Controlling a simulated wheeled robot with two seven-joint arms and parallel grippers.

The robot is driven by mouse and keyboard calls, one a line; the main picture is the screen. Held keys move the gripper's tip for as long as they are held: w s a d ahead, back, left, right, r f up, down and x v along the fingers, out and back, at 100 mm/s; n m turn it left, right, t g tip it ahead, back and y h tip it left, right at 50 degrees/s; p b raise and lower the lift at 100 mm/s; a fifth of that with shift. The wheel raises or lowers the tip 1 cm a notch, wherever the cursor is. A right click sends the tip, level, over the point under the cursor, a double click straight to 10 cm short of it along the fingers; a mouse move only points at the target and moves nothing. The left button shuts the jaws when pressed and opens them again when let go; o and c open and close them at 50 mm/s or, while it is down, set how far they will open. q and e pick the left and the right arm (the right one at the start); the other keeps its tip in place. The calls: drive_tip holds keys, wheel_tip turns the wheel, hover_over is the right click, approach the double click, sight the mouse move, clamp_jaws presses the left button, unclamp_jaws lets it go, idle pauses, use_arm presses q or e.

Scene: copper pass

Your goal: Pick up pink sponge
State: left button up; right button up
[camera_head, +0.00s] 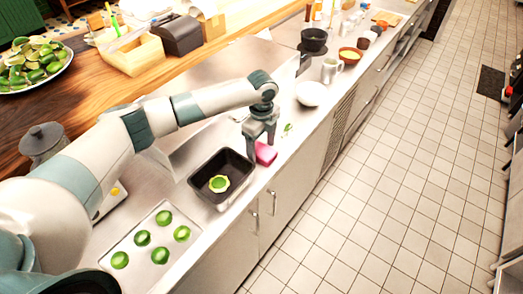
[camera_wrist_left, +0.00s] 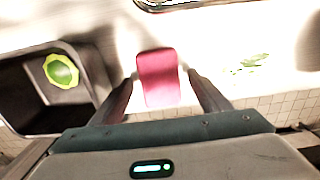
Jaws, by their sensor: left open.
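The pink sponge (camera_head: 265,153) lies on the steel counter just right of a dark square pan. My right gripper is not in view.
The dark pan (camera_head: 208,190) holds a green-rimmed slice, close to the gripper's left. Green bits (camera_head: 287,129) and a white bowl (camera_head: 311,94) lie farther along the counter. A tray (camera_head: 130,247) with several green slices is nearer. The counter's front edge is close.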

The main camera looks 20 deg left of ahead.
sight(262, 150)
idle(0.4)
use_arm(q)
drive_tip(key=c, duration=1.1)
drive_tip(key=shift+c, duration=0.2)
drive_tip(key=shift+r+b, duration=0.5)
wheel_tip(262, 150, up, 2)
drive_tip(key=shift+r+b, duration=0.15)
drive_tip(key=shift+b, duration=0.6)
drive_tip(key=s+d+r+b, duration=0.2)
drive_tip(key=d+r+b, duration=0.2)
drive_tip(key=d+r, duration=0.3)
drive_tip(key=d, duration=0.4)
drive_tip(key=shift+s+d+r, duration=0.2)
drive_tip(key=shift+s+r, duration=0.15)
drive_tip(key=shift+s, duration=0.05)
